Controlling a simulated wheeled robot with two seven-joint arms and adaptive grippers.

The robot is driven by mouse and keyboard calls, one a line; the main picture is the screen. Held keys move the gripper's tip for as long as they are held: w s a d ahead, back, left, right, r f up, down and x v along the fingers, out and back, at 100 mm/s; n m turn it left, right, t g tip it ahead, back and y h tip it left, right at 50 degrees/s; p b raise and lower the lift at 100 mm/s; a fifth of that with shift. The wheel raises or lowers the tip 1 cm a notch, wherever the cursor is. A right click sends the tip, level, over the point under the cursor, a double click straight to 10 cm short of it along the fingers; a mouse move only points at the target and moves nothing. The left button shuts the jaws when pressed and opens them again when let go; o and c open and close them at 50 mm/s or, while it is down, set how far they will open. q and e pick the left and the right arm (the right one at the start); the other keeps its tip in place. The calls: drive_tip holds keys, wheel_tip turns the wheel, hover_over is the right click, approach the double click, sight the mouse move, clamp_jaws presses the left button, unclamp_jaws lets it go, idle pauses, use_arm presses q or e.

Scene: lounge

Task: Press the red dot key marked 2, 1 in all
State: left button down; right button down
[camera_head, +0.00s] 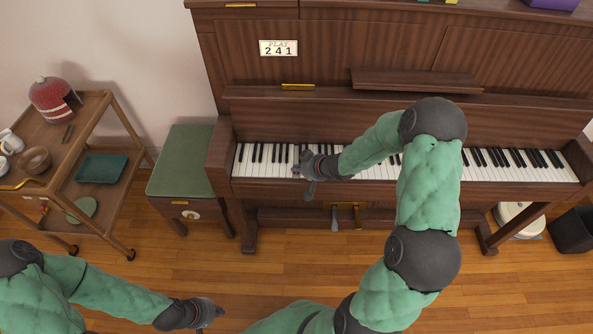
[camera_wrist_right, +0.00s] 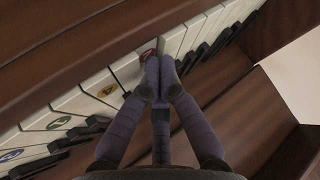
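The piano keyboard (camera_head: 375,170) runs across the upright piano. My right gripper (camera_head: 299,170) is over the white keys near their left end. In the right wrist view its fingertips (camera_wrist_right: 160,68) are closed together with nothing between them. A red dot (camera_wrist_right: 148,54) on a white key is right at the fingertips and partly hidden by them; its number is unreadable. I cannot tell whether the fingertips touch the key. My left gripper (camera_head: 212,311) hangs low over the floor, away from the piano; its fingers are too small to judge.
An orange-yellow dot (camera_wrist_right: 108,90), a green dot (camera_wrist_right: 59,122) and a blue dot (camera_wrist_right: 12,155) mark other white keys. A green-topped stool (camera_head: 180,165) and a wooden trolley (camera_head: 65,160) stand left of the piano.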

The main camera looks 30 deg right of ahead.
drive_tip(key=shift+s+a+f, duration=0.2)
drive_tip(key=shift+s+f, duration=0.15)
drive_tip(key=shift+f, duration=0.15)
drive_tip(key=shift+w+r+p, duration=0.15)
drive_tip(key=shift+r+p, duration=0.3)
drive_tip(key=shift+p, duration=0.3)
drive_tip(key=shift+r+p, duration=0.45)
drive_tip(key=shift+r, duration=0.1)
drive_tip(key=shift+w+d+r, duration=0.1)
drive_tip(key=shift+w+d, duration=0.05)
drive_tip(key=shift+r, duration=0.1)
wheel_tip(320, 180, up, 5)
drive_tip(key=p, duration=0.5)
drive_tip(key=shift+r+p, duration=0.1)
drive_tip(key=shift+p, duration=0.3)
